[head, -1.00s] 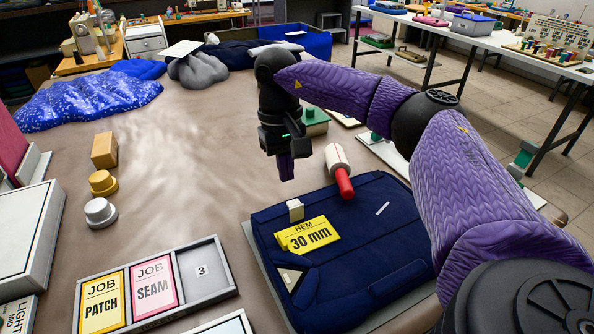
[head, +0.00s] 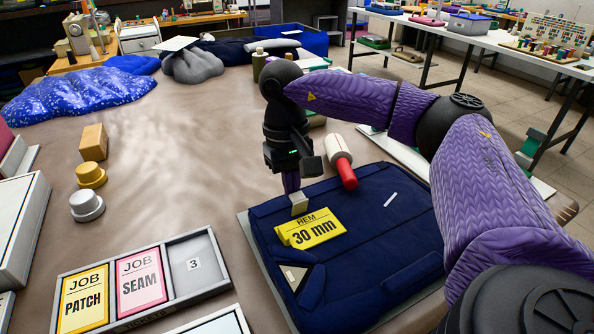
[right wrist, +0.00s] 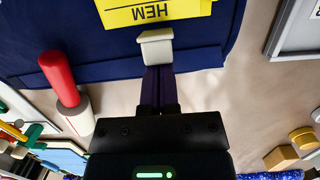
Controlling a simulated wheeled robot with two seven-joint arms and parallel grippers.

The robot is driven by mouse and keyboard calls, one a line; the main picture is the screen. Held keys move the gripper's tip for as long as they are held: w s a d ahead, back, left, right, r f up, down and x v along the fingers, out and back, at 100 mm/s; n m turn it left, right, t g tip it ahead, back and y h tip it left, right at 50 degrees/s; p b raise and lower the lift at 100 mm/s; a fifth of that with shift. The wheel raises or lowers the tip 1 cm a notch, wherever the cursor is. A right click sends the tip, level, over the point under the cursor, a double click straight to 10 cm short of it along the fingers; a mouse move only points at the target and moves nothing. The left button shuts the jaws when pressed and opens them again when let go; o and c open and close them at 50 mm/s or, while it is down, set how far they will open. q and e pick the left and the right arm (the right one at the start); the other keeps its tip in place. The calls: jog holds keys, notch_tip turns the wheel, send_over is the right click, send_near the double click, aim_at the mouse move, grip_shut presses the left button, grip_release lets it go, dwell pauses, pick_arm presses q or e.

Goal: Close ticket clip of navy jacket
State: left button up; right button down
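The navy jacket (head: 380,215) lies folded on a grey board at the table's front right. A yellow HEM 30 mm ticket (head: 312,230) lies on it, with a small cream ticket clip (head: 299,204) at its far-left edge. My right gripper (head: 292,186) points down just behind the clip. In the right wrist view its purple fingers (right wrist: 158,84) are together, and their tips meet the clip (right wrist: 156,50). I see nothing held between them. Whether the clip is fully down cannot be told. My left gripper is not in view.
A red-and-white roller-like tool (head: 342,162) lies at the jacket's far edge, close to my right gripper. A ticket tray (head: 205,265) with PATCH and SEAM cards is at front left. Yellow and grey knobs (head: 91,175) stand farther left. The middle of the table is clear.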

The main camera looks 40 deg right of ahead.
jog(key=shift+s+a+r+p, duration=0.15)
jog(key=shift+s+r+p, duration=0.2)
jog(key=shift+s, duration=0.3)
jog(key=shift+w+f+b, duration=0.1)
jog(key=shift+f+b, duration=1)
jog(key=shift+f, duration=0.4)
jog(key=shift+r, duration=0.1)
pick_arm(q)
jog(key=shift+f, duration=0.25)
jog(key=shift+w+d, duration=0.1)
